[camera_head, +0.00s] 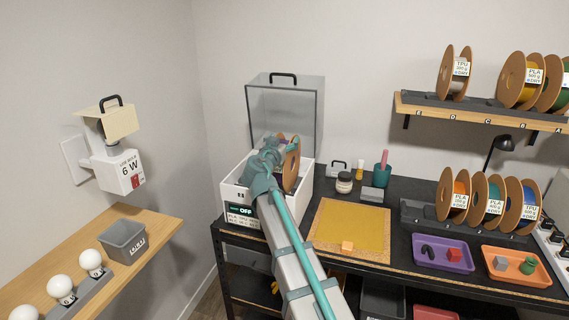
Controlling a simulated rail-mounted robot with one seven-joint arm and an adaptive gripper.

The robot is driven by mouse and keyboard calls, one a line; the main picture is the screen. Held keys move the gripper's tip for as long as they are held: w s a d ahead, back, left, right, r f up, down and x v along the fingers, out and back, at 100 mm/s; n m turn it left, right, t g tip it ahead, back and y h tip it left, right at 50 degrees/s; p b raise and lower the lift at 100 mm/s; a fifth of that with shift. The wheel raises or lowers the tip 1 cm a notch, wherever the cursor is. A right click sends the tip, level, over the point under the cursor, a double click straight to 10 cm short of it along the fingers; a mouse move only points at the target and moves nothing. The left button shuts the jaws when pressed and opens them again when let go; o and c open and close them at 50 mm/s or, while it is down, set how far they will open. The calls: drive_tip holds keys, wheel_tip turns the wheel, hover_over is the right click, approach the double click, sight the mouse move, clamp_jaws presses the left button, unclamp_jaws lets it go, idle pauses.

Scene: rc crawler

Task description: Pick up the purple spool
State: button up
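A spool with brown cardboard flanges (292,165) stands upright in the white filament dryer box (306,180) on the dark bench. My wrist and arm hide much of the spool and the fingertips. I cannot tell whether the fingers touch or grip it.
The dryer's clear lid (300,95) stands open behind the spool. The box front reads OFF. A yellow mat (350,220) with a small orange cube lies to the right. More spools stand in a bench rack (415,215) and on a wall shelf (480,113).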

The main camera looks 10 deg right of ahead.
clamp_jaws()
drive_tip(key=shift+s, duration=0.1)
drive_tip(key=shift+r, duration=0.1)
idle(0.3)
